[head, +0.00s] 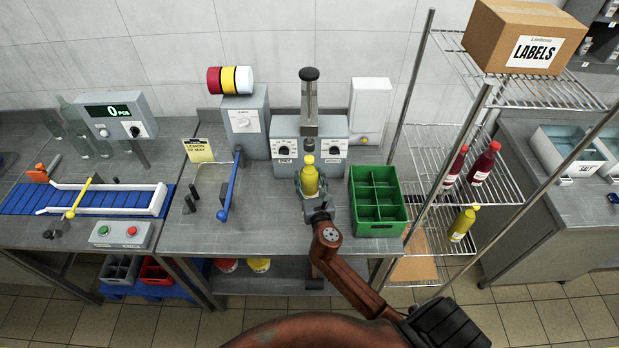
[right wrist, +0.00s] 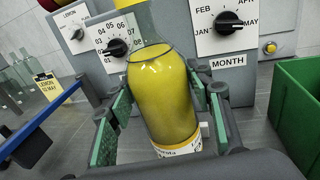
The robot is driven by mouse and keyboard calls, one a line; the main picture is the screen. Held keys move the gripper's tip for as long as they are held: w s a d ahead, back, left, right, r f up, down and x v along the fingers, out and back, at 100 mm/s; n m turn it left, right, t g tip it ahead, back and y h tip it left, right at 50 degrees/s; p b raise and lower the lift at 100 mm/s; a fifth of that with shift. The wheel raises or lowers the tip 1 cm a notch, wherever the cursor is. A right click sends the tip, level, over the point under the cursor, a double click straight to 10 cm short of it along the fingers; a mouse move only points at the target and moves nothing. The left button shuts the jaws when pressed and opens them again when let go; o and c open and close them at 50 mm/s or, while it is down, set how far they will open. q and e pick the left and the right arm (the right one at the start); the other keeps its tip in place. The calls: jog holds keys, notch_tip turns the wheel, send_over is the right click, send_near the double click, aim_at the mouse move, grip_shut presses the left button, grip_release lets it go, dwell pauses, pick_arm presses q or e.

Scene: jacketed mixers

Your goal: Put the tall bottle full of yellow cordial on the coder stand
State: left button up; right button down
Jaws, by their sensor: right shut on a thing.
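A bottle of yellow cordial (head: 309,180) with a yellow cap stands roughly upright in front of the coder (head: 285,152), below its stamping head (head: 309,133). My right gripper (head: 313,192) is shut on it. In the right wrist view the bottle (right wrist: 164,95) sits between the green-padded fingers, with clear glass above the yellow fill and a white label low down. The coder's dials show behind it. The gripper hides the bottle's base, so I cannot tell whether it touches the coder stand. My left gripper is not in view.
A green divided crate (head: 377,226) stands just right of the gripper. A blue-handled lever (head: 231,187) and a yellow note (head: 198,151) are to the left. A wire rack right of the bench holds red bottles (head: 484,163) and another yellow bottle (head: 462,223).

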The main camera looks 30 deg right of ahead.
jog(key=shift+r, duration=0.1)
jog(key=c, duration=1)
grip_release()
jog(key=shift+s+a, duration=0.1)
jog(key=shift+s, duration=0.15)
jog(key=v, duration=1.1)
jog(key=shift+s, duration=0.3)
jog(key=shift+a, duration=0.1)
